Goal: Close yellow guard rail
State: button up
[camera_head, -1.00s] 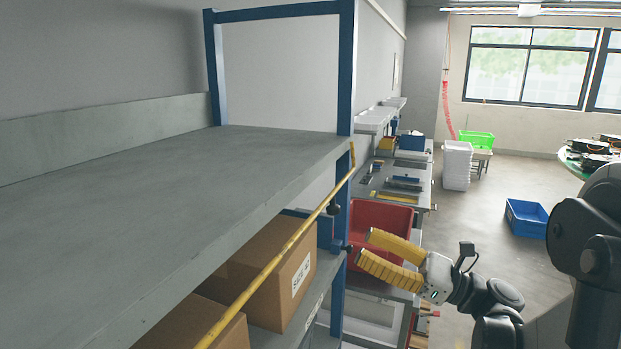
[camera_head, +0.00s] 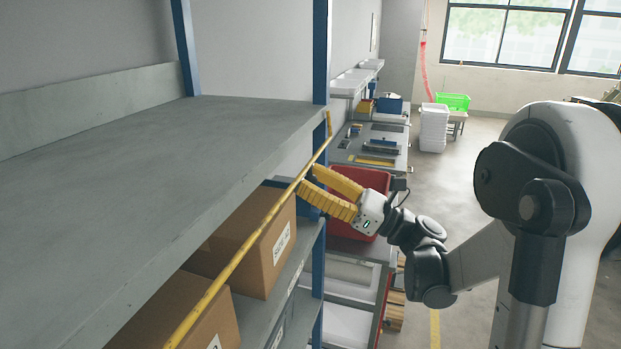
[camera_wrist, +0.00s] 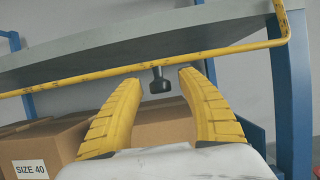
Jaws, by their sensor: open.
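The yellow guard rail (camera_head: 243,248) runs along the front of the shelf, slanting from the lower left up to the blue post at the far end. In the wrist view the rail (camera_wrist: 104,73) crosses above and ahead of the fingertips, with a bent end at the right. A dark knob (camera_wrist: 159,83) shows just below it, between the fingertips. My gripper (camera_head: 308,175) has two yellow ribbed fingers, spread apart and empty, with tips beside the rail near its far end. The gripper also shows in the wrist view (camera_wrist: 158,78). I cannot tell whether a fingertip touches the rail.
The grey shelf board (camera_head: 150,160) lies behind the rail. Cardboard boxes (camera_head: 262,255) stand on the shelf below. A blue post (camera_head: 319,60) is close to the fingers. A red bin (camera_head: 352,230) sits behind my gripper. Open floor (camera_head: 450,180) lies to the right.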

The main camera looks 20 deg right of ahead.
grip_shut()
jog(key=shift+d, duration=0.1)
